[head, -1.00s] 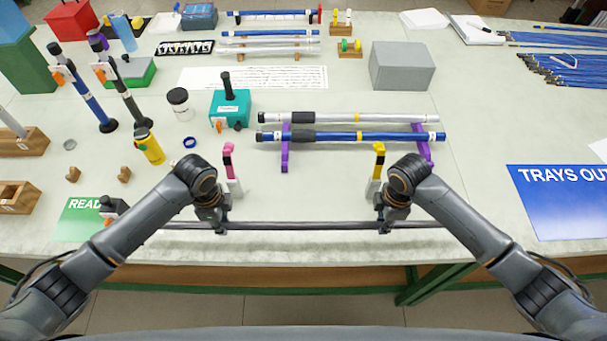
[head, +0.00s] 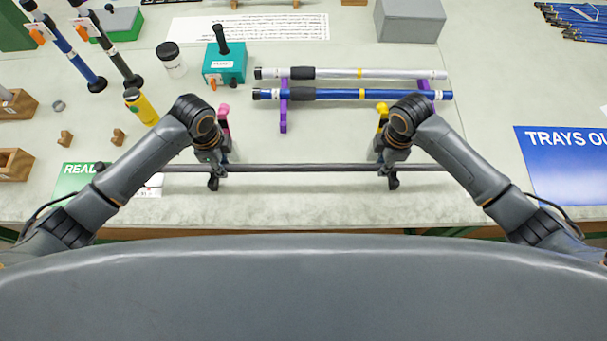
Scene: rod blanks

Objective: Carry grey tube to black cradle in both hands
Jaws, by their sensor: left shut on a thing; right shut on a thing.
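The dark grey tube (head: 300,167) lies level across the front of the workbench, running left to right. My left gripper (head: 215,170) is shut on it left of its middle. My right gripper (head: 391,170) is shut on it towards its right end. The tube's left end is partly hidden by my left arm. I cannot tell whether the tube touches the bench or hangs above it. I cannot make out a black cradle in this view.
A purple stand (head: 283,116) holds a silver tube (head: 335,73) and a blue tube (head: 335,94) behind my grippers. A pink-topped post (head: 223,115) and a yellow-topped post (head: 382,112) stand close behind my wrists.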

